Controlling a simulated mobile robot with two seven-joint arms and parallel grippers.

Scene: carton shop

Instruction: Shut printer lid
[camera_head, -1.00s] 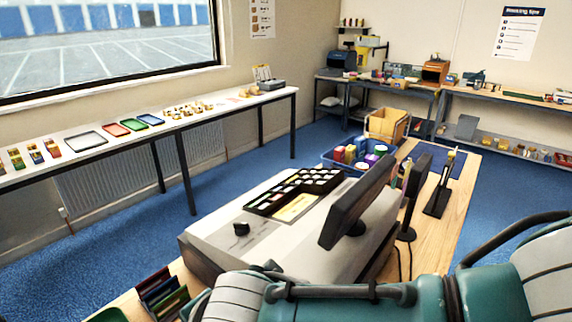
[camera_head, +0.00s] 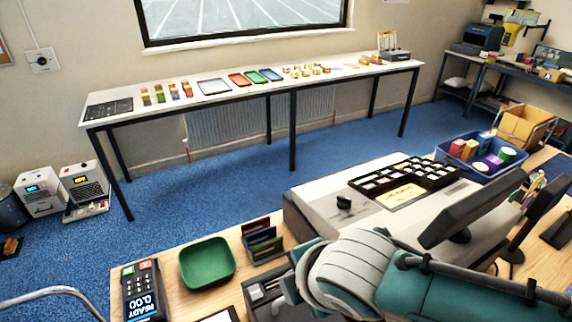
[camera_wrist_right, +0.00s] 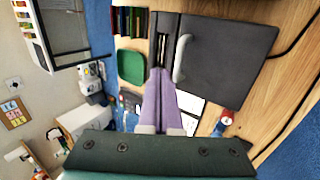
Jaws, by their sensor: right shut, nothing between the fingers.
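A dark grey box-like unit, which looks like the printer (camera_wrist_right: 170,30), shows in the right wrist view, with a narrow slot-like opening. A broad dark panel, apparently its lid (camera_wrist_right: 235,50), lies beside the opening, with a curved light grey handle (camera_wrist_right: 181,58). I cannot tell its exact angle. In the head view part of the printer (camera_head: 262,288) shows on the wooden counter, the rest hidden by my right arm. My right gripper (camera_wrist_right: 160,73) has purple fingers, shut and empty, their tips near the handle; contact is unclear. My left gripper is not in view.
A green tray (camera_head: 207,262), a card terminal (camera_head: 145,290) and a small rack of folders (camera_head: 262,241) stand left of the printer. The cash register (camera_head: 330,215) and a monitor (camera_head: 470,210) stand behind and right of my arm. Blue floor is free beyond the counter.

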